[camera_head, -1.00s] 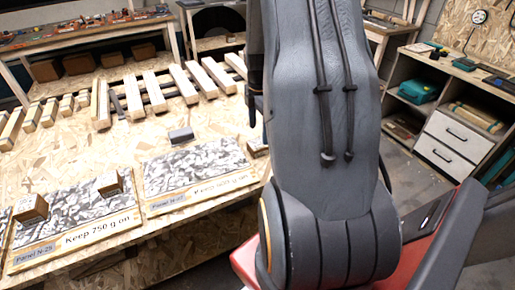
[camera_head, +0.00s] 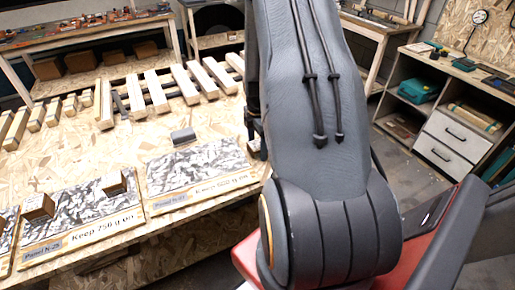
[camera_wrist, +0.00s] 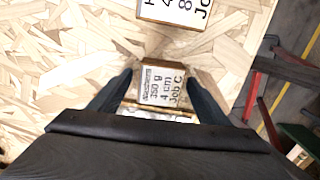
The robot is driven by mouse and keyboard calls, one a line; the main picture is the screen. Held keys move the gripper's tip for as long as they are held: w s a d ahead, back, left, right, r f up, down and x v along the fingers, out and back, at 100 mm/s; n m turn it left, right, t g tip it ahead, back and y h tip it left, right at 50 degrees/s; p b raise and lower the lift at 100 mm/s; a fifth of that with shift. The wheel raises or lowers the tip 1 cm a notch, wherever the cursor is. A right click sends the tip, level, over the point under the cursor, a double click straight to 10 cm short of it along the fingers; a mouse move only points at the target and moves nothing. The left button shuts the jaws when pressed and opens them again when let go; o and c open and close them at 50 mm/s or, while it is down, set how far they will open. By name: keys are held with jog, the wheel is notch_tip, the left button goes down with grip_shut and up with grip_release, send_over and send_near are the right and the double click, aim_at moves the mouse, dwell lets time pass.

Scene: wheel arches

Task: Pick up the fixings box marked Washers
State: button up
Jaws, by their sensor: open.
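In the wrist view, a small cardboard box (camera_wrist: 162,84) with a white label sits between the two fingertips of my gripper (camera_wrist: 159,82). The label reads 350 g, 4 cm, Job C; its top line is too small to read surely, so I cannot tell whether it says Washers. My gripper is open, with one finger on each side of the box; contact is not clear. A second labelled box (camera_wrist: 172,10) is cut off at the top edge. In the head view, my arm hides most of my gripper (camera_head: 254,128) and the box by it.
Two small boxes stand on speckled panels: one at the left (camera_head: 38,207), one further right (camera_head: 112,184). Another panel (camera_head: 190,170) lies beside my arm. A dark grey block (camera_head: 182,136) and a row of wooden bars (camera_head: 160,95) lie behind on the bench.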

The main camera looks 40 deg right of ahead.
jog(key=c, duration=1.4)
jog(key=shift+r, duration=0.1)
